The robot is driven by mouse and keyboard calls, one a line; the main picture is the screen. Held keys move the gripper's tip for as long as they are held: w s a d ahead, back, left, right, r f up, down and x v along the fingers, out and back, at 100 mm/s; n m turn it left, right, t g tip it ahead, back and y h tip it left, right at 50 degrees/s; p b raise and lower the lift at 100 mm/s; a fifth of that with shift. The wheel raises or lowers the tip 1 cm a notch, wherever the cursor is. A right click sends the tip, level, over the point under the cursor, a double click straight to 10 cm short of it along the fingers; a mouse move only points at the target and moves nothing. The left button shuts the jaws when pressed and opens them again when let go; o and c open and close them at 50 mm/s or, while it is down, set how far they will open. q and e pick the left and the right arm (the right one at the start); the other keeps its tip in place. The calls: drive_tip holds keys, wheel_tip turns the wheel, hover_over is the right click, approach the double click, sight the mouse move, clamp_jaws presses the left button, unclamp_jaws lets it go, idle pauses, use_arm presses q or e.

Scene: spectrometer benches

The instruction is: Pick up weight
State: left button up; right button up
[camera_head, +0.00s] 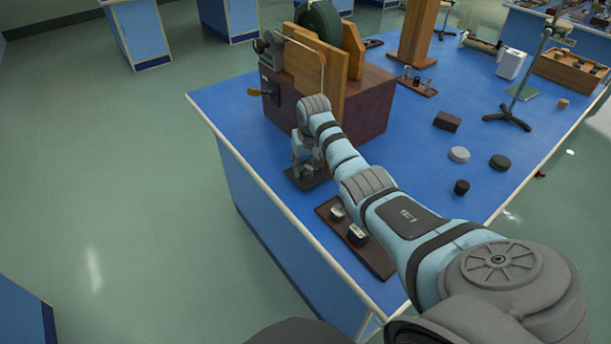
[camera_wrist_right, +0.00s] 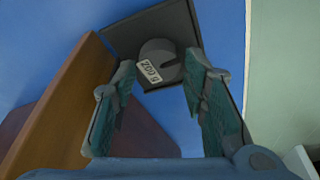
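The grey slotted weight (camera_wrist_right: 157,52), labelled 200 g, sits on a small dark tray (camera_wrist_right: 118,37) in the right wrist view. My right gripper (camera_wrist_right: 163,78) is open, its fingers apart, with the weight just beyond and between the tips. I cannot tell whether either fingertip touches it. In the head view, the right gripper (camera_head: 308,168) points down over the same small tray (camera_head: 297,183) at the bench's left edge, and hides most of what lies there. Two more weights (camera_head: 357,235) sit on a longer brown tray (camera_head: 375,261) nearby. My left gripper is not in view.
A large wooden apparatus on a dark red-brown box (camera_head: 372,105) stands close behind the right gripper. A grey disc (camera_head: 459,154), black discs (camera_head: 499,162) and a stand (camera_head: 507,116) are farther right on the blue bench (camera_head: 225,105). Open floor lies left.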

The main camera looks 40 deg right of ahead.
drive_tip(key=shift+w+f, duration=0.1)
drive_tip(key=shift+f, duration=0.65)
drive_tip(key=shift+r, duration=0.15)
clamp_jaws()
